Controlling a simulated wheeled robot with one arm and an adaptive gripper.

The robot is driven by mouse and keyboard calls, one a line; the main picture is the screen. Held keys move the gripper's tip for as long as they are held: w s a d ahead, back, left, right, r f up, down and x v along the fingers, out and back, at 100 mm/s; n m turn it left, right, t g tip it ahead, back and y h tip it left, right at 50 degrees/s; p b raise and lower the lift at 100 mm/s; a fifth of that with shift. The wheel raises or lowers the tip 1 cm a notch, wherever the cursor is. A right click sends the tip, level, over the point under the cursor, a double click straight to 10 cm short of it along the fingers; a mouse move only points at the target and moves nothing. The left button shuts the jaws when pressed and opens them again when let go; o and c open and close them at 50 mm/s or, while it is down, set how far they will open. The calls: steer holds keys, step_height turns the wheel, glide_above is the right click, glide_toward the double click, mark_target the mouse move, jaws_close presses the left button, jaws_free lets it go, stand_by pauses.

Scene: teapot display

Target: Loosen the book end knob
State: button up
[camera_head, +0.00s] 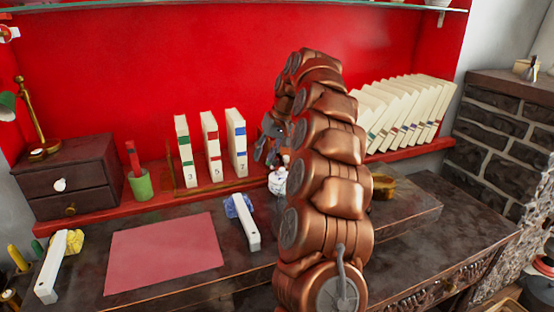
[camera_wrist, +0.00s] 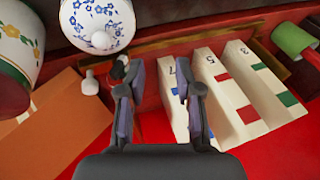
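My gripper (camera_wrist: 160,92) is open in the wrist view, its two dark fingers apart with nothing held between them. In the head view my gripper is mostly hidden behind my copper arm. A small white knob (camera_wrist: 89,85) on a short stem shows just left of the left finger; I take it as the book end knob, but cannot be sure. A dark, reddish rounded piece (camera_wrist: 121,67) lies beside it, partly covered by that finger. Three white books stand by the gripper: blue-banded 7 (camera_head: 236,143), red-banded 5 (camera_head: 211,146) and green-banded 3 (camera_head: 186,151). The right finger overlaps book 7.
A blue-flowered white teapot (camera_wrist: 75,22) and a larger flowered pot (camera_wrist: 16,45) are close to the gripper. A green cup (camera_head: 141,186) and a dark drawer box (camera_head: 90,165) stand left. More books (camera_head: 400,110) lean right. A pink mat (camera_head: 165,250) lies on the desk.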

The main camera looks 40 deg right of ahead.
mark_target(278, 161)
steer(key=s+d+m+t+y+p, duration=0.1)
steer(key=s+d+t+y, duration=0.2)
steer(key=d, duration=0.6)
steer(key=shift+a+r+p+x, duration=0.15)
steer(key=shift+a+x, duration=0.05)
steer(key=shift+x, duration=1.65)
steer(key=shift+a+r+p+x, duration=0.1)
steer(key=shift+a+p+x, duration=0.05)
steer(key=shift+x, duration=1.7)
